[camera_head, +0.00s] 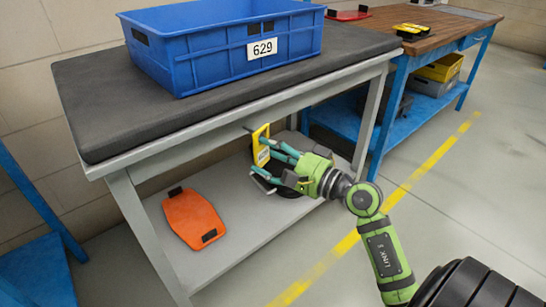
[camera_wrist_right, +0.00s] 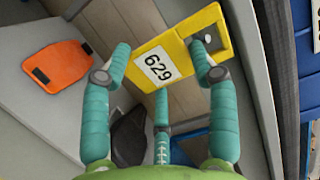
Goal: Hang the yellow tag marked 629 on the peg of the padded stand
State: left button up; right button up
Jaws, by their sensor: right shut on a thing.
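The yellow tag (camera_head: 261,139) marked 629 is in my right gripper (camera_head: 264,157), in front of the padded stand's front rail. In the right wrist view the tag (camera_wrist_right: 185,50) lies tilted between the teal fingers (camera_wrist_right: 160,68), its white 629 label facing the camera. The padded stand (camera_head: 112,122) is grey with a black padded top. A small dark peg (camera_head: 247,128) sticks out of its front rail, close to the tag's upper left edge. I cannot tell whether the tag touches the peg or is around it. My left gripper is not in view.
A blue crate (camera_head: 201,62) labelled 629 sits on the pad. An orange tag (camera_head: 194,217) and a dark round item lie on the lower shelf. A wooden-topped blue bench (camera_head: 432,28) with another yellow tag stands at right. The floor in front is clear.

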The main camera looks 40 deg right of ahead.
aim_at(265, 156)
jog(key=shift+w, duration=0.4)
jog(key=shift+w+r, duration=0.15)
jog(key=shift+c, duration=0.7)
jog(key=shift+w, duration=0.25)
jog(key=shift+c, duration=0.7)
jog(key=shift+w+f, duration=0.15)
jog(key=shift+f, duration=0.05)
jog(key=shift+w+a, duration=0.1)
jog(key=shift+a, duration=0.05)
jog(key=shift+w+f, duration=0.2)
jog(key=shift+w+f+b, duration=0.15)
jog(key=shift+b, duration=0.15)
jog(key=shift+f, duration=0.1)
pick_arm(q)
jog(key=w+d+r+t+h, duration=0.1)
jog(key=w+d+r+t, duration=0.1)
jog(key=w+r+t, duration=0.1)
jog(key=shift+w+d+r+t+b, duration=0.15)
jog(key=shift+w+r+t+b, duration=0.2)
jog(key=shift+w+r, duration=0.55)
pick_arm(e)
jog(key=shift+w, duration=0.1)
